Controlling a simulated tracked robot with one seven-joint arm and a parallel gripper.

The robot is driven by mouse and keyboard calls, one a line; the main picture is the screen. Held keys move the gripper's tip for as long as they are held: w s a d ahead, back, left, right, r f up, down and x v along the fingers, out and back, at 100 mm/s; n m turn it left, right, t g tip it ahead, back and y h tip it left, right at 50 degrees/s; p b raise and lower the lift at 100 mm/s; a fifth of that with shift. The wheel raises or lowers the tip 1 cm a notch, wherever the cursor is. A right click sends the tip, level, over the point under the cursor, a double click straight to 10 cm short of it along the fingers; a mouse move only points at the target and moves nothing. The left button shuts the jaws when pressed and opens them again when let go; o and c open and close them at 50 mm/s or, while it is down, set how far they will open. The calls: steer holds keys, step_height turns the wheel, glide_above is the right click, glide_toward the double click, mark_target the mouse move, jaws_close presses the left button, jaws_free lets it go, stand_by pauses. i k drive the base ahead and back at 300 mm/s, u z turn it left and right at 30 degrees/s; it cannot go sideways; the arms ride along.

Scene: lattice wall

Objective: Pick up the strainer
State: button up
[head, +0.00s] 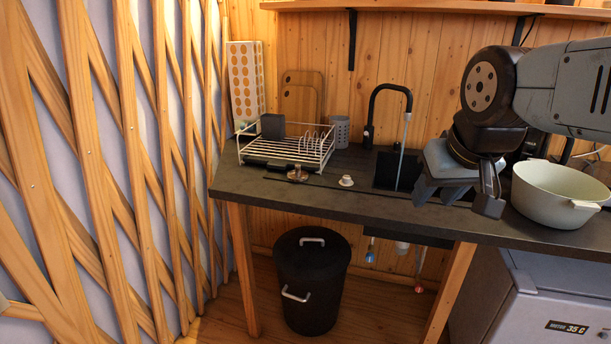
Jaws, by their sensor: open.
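No object is plainly a strainer at this size. Two small round pieces lie on the dark counter (400,205) near its front edge: a brownish metallic piece (297,174) in front of the dish rack, and a whitish piece (346,181) to its right. Either might be the strainer; I cannot tell which. A grey perforated cylinder (340,131) stands at the back by the wall. My gripper (458,198) is open and empty, above the counter right of the sink, with its fingers pointing down. It is well to the right of both small pieces.
A wire dish rack (285,145) stands at the counter's left. A black faucet (370,115) rises behind the dark sink (395,172). A pale green pot (558,195) is close to the right of my gripper. A black bin (312,280) stands below.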

mark_target(297, 174)
steer(key=u, duration=0.1)
steer(key=i, duration=1)
steer(key=z, duration=0.1)
